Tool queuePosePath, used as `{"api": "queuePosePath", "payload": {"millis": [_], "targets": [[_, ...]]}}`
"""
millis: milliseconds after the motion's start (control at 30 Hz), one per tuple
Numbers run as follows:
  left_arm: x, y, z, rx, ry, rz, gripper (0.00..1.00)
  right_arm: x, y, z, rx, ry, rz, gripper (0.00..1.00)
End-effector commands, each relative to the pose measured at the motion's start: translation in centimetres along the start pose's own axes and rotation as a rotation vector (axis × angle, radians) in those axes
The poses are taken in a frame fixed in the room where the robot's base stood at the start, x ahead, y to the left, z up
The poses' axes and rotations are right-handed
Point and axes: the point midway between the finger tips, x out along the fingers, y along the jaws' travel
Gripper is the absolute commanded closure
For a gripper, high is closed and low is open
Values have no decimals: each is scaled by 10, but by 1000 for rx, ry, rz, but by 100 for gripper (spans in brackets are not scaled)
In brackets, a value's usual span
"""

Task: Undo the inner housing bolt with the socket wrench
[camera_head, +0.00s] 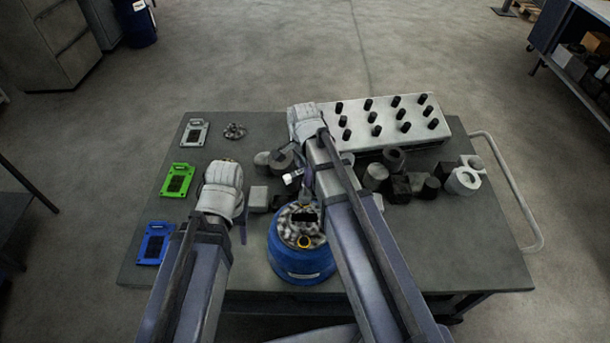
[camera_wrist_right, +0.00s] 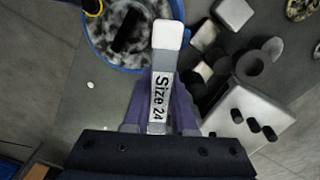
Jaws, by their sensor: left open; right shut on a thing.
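The socket wrench (camera_wrist_right: 160,95) is a grey bar with a "Size 24" label and a white end. My right gripper (camera_wrist_right: 162,112) is shut on it; in the head view the wrench (camera_head: 291,179) shows beside my right wrist, above the table. The blue round housing (camera_head: 302,268) stands at the table's front middle, with a mottled grey inside, a black part (camera_head: 303,216) and a yellow ring (camera_head: 304,242). I cannot tell which part is the inner bolt. In the right wrist view, the wrench's white end overlaps the housing's rim (camera_wrist_right: 88,52). My left gripper (camera_head: 243,226) is open, left of the housing.
Grey and black cylinders and blocks (camera_head: 375,176) lie right of and behind the housing. A pale block with black pegs (camera_head: 385,120) stands at the back right. Grey, green (camera_head: 177,180) and blue plates (camera_head: 154,243) lie on the left. The table's right front is clear.

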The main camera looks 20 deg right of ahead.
Motion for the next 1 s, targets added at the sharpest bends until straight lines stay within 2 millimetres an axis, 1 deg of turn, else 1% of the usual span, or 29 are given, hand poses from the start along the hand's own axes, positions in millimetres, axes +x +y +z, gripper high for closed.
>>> {"api": "queuePosePath", "payload": {"millis": [33,200,300,367,1000], "targets": [[5,0,0,0,0,0,50,5,0,0,0,0,0,100],[14,1,-1,0,0,0,50,14,0,0,-1,0,0,100],[11,1,-1,0,0,0,50,11,0,0,-16,0,0,100],[11,1,-1,0,0,0,50,11,0,0,-62,0,0,100],[10,1,-1,0,0,0,50,10,0,1,-972,0,0,100]]}}
